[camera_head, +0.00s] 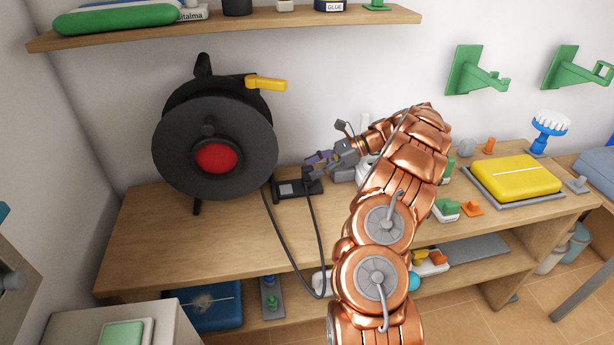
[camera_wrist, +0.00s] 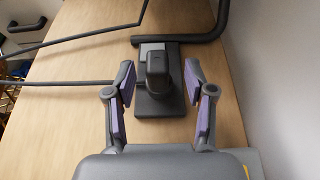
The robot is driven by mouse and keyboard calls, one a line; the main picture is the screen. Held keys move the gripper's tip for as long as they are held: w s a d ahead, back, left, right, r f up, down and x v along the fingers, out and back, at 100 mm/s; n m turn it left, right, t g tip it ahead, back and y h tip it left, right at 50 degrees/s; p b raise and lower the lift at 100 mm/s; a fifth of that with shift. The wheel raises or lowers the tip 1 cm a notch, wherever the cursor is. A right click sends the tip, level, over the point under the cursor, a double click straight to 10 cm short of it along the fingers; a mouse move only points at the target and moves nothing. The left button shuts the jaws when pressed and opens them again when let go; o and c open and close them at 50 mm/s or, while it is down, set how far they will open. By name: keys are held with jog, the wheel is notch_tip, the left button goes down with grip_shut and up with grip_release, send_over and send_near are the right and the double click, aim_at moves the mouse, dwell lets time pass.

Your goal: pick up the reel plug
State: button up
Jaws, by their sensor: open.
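The reel plug (camera_wrist: 157,74) is dark grey and stands up from a dark block-like holder (camera_wrist: 160,104) in the wrist view. My gripper (camera_wrist: 160,80) is open, with one purple-padded finger on each side of the plug. Gaps show between the pads and the plug. In the head view my gripper (camera_head: 314,166) is at the holder (camera_head: 290,190) on the workbench, and the plug is largely hidden by it. The black cable reel (camera_head: 205,150) with a red centre and a yellow handle stands to the left, its cable (camera_head: 290,252) hanging in a loop over the bench's front edge.
The wooden bench (camera_head: 150,235) is clear in front of the reel. A yellow case (camera_head: 516,176) on a grey tray and small green and orange parts lie to the right. A shelf (camera_head: 240,25) and green wall hooks (camera_head: 475,72) are above. In the wrist view, the wall (camera_wrist: 275,70) is close on the right.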

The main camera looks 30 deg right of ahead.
aim_at(302, 175)
jog(key=shift+p+x, duration=0.4)
jog(key=shift+x, duration=2.25)
jog(key=shift+s+f, duration=0.15)
jog(key=shift+f, duration=0.05)
jog(key=shift+c, duration=0.2)
grip_shut()
